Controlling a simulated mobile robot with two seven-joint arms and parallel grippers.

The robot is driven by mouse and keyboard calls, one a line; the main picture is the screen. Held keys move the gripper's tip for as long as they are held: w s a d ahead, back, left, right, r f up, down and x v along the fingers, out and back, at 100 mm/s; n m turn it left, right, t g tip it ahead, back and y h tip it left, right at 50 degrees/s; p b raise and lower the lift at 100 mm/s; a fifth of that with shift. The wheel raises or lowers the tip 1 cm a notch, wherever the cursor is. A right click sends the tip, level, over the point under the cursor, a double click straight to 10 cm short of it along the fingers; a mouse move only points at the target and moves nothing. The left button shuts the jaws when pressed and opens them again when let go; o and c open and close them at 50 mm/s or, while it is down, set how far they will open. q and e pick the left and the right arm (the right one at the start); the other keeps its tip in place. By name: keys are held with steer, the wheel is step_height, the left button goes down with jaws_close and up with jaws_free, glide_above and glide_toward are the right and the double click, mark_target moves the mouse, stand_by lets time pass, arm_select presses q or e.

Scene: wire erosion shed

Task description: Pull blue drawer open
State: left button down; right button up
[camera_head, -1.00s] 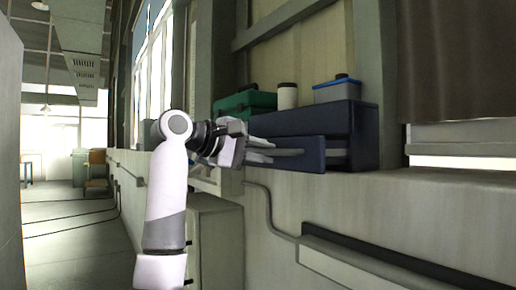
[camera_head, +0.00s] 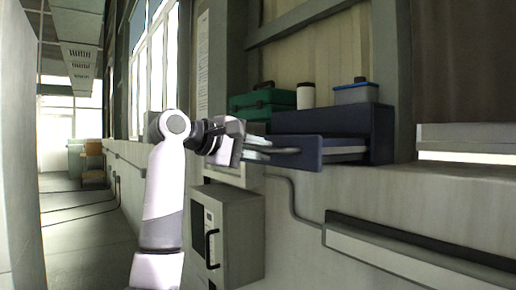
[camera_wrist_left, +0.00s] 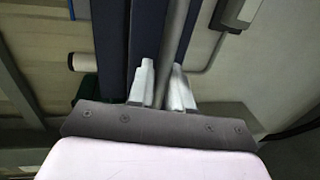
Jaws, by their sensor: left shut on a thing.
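The blue drawer (camera_head: 308,155) stands partly out of its dark blue cabinet (camera_head: 345,119), with its grey side showing between front and cabinet. A grey bar handle (camera_head: 287,151) runs along the drawer front. My left gripper (camera_head: 262,147) is shut on this handle from the left. In the left wrist view, the two pale fingertips (camera_wrist_left: 162,85) stand on either side of the grey handle bar (camera_wrist_left: 178,40), beside the dark blue drawer front (camera_wrist_left: 148,35). My right gripper is in neither view.
A green case (camera_head: 262,101), a white cup (camera_head: 306,96) and a blue-lidded grey box (camera_head: 356,94) stand on or behind the cabinet. A grey wall box (camera_head: 240,235) is below the ledge. Open floor (camera_head: 85,235) lies at the left.

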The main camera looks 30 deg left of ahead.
arm_select(q)
steer(key=shift+s+a, duration=0.1)
steer(key=shift+s, duration=0.15)
stand_by(0.3)
steer(key=c, duration=1.2)
jaws_free()
steer(key=b+v, duration=0.1)
steer(key=v, duration=0.6)
steer(key=shift+s, duration=0.1)
steer(key=shift+f, duration=0.1)
